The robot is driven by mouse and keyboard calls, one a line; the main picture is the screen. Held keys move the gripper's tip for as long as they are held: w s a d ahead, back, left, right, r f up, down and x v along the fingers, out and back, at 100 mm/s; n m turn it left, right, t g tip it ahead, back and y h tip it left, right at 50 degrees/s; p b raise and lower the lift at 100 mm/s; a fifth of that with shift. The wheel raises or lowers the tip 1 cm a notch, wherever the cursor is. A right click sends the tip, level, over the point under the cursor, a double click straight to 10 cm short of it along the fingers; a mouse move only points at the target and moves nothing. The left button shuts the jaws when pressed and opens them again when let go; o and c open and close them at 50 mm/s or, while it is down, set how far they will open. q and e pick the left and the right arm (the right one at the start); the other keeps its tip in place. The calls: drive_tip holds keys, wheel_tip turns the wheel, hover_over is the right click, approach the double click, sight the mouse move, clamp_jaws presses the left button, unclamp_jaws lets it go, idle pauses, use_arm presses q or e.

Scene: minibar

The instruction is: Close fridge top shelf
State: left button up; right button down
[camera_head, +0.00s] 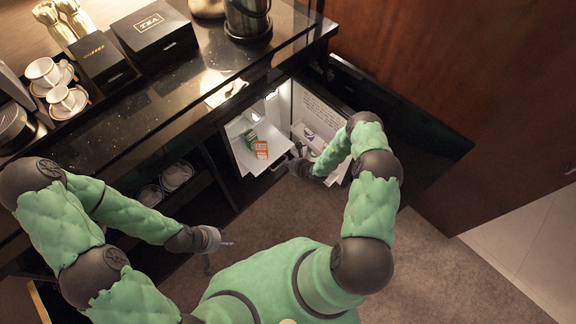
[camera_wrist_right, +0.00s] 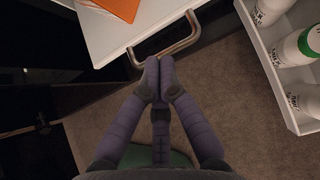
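The fridge's top shelf (camera_head: 247,156) is a white pulled-out tray under the counter. It sticks out of the fridge and holds a green box (camera_head: 251,139) and an orange box (camera_head: 261,149). In the right wrist view, its white surface (camera_wrist_right: 108,38) has a metal handle (camera_wrist_right: 180,45) on the front edge. My right gripper (camera_wrist_right: 160,62) has its fingers together, with the tips at the handle bar; I cannot tell whether they touch it. In the head view, my right gripper (camera_head: 291,164) is at the shelf's front. My left gripper (camera_head: 225,243) hangs low, away from the fridge.
The open fridge door (camera_head: 324,117) has white racks with bottles (camera_wrist_right: 308,43) right of my right gripper. The dark counter (camera_head: 165,92) above carries a tea box (camera_head: 152,35), cups and a kettle. Dishes (camera_head: 176,175) sit on a lower shelf at left. Carpet (camera_head: 440,255) is clear at right.

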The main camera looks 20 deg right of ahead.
drive_tip(key=b+x, duration=0.2)
drive_tip(key=x, duration=0.4)
drive_tip(key=shift+f+b, duration=0.1)
drive_tip(key=shift+b, duration=0.2)
drive_tip(key=shift+w, duration=0.2)
drive_tip(key=shift+a, duration=0.1)
